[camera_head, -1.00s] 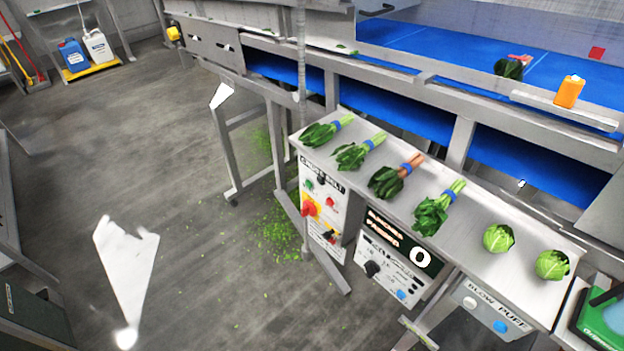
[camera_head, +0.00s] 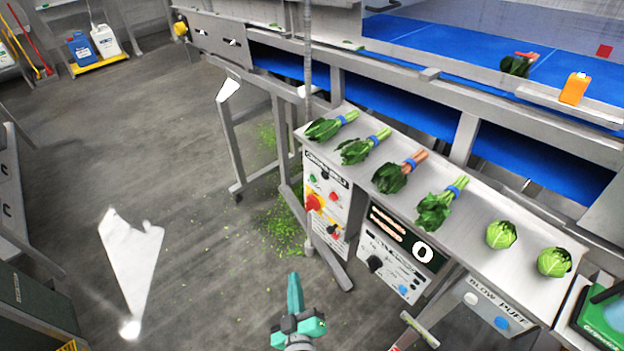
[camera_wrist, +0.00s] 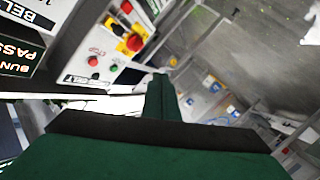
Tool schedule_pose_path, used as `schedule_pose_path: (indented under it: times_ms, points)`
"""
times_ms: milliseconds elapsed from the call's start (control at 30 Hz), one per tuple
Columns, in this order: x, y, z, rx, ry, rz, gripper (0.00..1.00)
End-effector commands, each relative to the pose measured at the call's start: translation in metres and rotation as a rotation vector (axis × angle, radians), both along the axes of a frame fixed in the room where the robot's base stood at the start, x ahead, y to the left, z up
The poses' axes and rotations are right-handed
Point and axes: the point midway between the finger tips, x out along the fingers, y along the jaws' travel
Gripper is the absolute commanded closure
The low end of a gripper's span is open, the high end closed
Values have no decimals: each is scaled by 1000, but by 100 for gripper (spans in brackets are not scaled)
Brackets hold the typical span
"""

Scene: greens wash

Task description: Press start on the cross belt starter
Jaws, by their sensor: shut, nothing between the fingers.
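The cross belt starter (camera_head: 341,190) is a pale panel hanging under the near left end of the steel shelf. It carries a green button (camera_head: 312,178), a red button (camera_head: 333,196) and a red-and-yellow rotary switch (camera_head: 314,203). My gripper (camera_head: 294,280) has teal fingers, shut and empty, pointing up in the head view, below and apart from the panel. In the wrist view the dark green fingers (camera_wrist: 160,88) are in front; the green button (camera_wrist: 113,68), red button (camera_wrist: 93,60) and rotary switch (camera_wrist: 135,42) show to their upper left, with a gap.
The bunch counter box (camera_head: 392,262) hangs right of the starter, and a blow puff box (camera_head: 488,308) further right. Greens bunches and cabbages (camera_head: 501,235) lie on the shelf above. A stand leg (camera_head: 330,262) rises near the starter.

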Motion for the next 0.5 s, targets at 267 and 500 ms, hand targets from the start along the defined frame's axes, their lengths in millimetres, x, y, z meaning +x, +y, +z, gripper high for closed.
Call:
schedule_pose_path:
  times_ms: [267,500]
  points:
    - [108,15,46,-158,-58,-50,100]
    - [166,24,87,-237,-80,-111,100]
